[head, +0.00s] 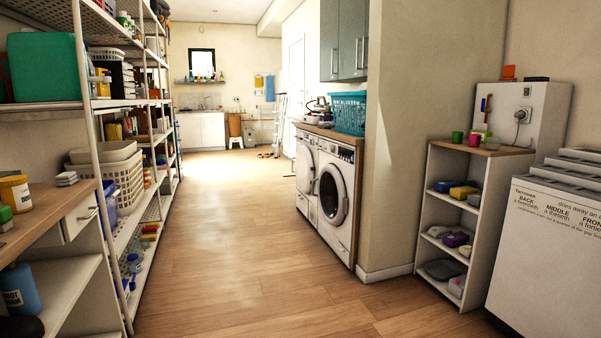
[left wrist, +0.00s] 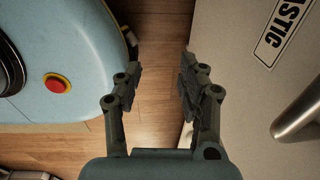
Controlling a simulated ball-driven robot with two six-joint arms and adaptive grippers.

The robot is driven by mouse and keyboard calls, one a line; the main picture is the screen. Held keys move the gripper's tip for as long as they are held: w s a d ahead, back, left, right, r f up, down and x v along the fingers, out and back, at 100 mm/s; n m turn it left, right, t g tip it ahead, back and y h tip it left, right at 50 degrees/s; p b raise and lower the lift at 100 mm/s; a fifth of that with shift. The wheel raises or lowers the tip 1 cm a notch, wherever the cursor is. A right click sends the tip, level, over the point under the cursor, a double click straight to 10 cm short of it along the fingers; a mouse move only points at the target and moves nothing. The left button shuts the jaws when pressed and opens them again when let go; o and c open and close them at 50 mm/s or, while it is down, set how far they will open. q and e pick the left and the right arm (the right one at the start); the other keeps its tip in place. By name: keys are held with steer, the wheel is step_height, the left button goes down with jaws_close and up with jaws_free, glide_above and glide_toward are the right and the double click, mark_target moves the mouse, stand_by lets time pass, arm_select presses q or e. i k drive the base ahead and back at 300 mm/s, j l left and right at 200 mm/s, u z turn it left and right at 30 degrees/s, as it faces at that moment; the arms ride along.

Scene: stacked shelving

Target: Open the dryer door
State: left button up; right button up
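Two white front-loading machines stand side by side against the right wall in the head view. The nearer machine (head: 338,205) has a round dark door (head: 333,195) that looks closed. The farther machine (head: 306,170) shows partly, with its round door (head: 305,168) also looking closed. I cannot tell which one is the dryer. My left gripper (left wrist: 158,75) is open and empty in the left wrist view, pointing at the wood floor. Neither gripper shows in the head view, and both machines are well ahead of me. My right gripper is not in view.
Metal shelving (head: 120,120) lines the left side. A wall corner (head: 385,150), a small open shelf (head: 450,220) and a white chest unit (head: 550,250) stand at the right. The wood floor (head: 230,240) between is clear. A grey handle (left wrist: 300,115) shows close by my left wrist.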

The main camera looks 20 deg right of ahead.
mark_target(304, 167)
steer(key=i, duration=5.95)
steer(key=l, duration=0.1)
